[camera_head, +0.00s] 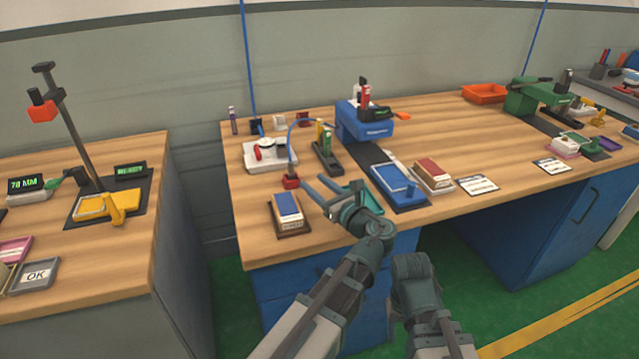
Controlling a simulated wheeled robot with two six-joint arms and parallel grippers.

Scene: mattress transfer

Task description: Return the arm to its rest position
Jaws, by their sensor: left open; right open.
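My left arm reaches up from the bottom middle, over the front edge of the wooden workbench (335,244). My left gripper (314,182) is open and points toward the back left, with nothing visible between its fingers. My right arm stands at the bottom, right of the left arm, in front of the blue cabinet. Its gripper fingers do not show.
A blue tray (405,205) and a brown-and-white stack (432,176) lie right of my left gripper. A blue machine (362,127) stands behind. A second bench (115,255) with a tall stand (75,130) is at left. Green floor shows below.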

